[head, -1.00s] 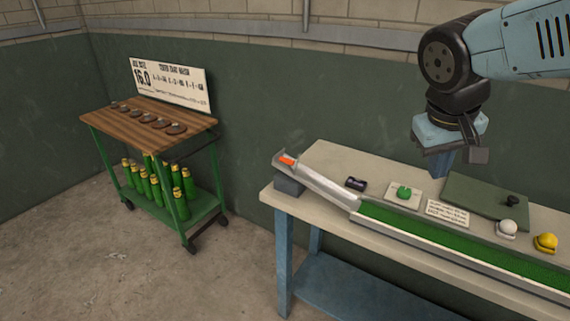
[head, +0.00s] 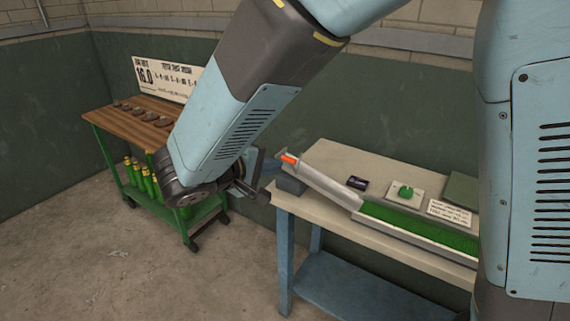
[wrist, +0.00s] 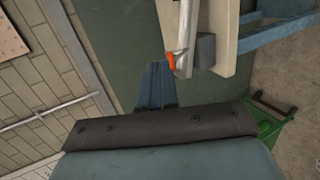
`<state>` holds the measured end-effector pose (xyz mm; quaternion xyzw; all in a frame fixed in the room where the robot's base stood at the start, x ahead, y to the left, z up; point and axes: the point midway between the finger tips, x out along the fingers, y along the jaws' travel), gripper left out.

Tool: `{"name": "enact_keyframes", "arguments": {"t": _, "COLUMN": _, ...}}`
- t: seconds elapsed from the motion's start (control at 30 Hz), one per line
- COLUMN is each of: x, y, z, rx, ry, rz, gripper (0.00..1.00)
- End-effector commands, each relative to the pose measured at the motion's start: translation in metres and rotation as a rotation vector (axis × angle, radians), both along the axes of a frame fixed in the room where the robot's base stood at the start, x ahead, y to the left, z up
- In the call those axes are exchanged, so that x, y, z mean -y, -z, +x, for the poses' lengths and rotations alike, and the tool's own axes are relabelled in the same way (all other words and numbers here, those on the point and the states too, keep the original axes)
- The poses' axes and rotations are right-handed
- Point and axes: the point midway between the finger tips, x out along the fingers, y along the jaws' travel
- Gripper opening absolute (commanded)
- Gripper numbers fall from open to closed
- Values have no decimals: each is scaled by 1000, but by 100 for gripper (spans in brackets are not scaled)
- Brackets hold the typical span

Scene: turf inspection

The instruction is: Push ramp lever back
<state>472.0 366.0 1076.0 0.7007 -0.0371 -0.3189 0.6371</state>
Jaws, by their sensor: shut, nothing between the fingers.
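The ramp (head: 325,185) is a pale sloped channel at the left end of the bench, leading down to a green turf strip (head: 415,226). The orange lever (head: 289,159) is at the ramp's raised end. In the wrist view the orange lever (wrist: 171,60) shows at the ramp's end, just right of my fingertips. My gripper (wrist: 157,65) is shut and empty, its blue fingers side by side. In the head view my arm hides most of the gripper, which is left of the ramp's raised end. I cannot tell whether the fingers touch the lever.
The bench (head: 330,157) also holds a dark small object (head: 357,183), a green item on a white card (head: 406,191) and a printed card (head: 449,212). A green trolley (head: 125,170) with discs and bottles stands at the left. A wall is behind.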

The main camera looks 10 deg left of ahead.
Motion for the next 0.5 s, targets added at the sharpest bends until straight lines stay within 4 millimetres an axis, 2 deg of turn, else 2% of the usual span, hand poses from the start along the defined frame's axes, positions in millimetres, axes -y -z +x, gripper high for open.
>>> {"name": "enact_keyframes", "arguments": {"t": 0.03, "x": -16, "y": 6, "z": -7, "rx": 22, "ry": -38, "rz": -12, "gripper": 0}}
{"name": "enact_keyframes", "arguments": {"t": 0.1, "x": -31, "y": 9, "z": -14, "rx": 49, "ry": -78, "rz": -18, "gripper": 0}}
{"name": "enact_keyframes", "arguments": {"t": 0.2, "x": -45, "y": 13, "z": -20, "rx": 73, "ry": -112, "rz": -24, "gripper": 0}}
{"name": "enact_keyframes", "arguments": {"t": 0.5, "x": -50, "y": 14, "z": -23, "rx": 85, "ry": -125, "rz": -24, "gripper": 0}}
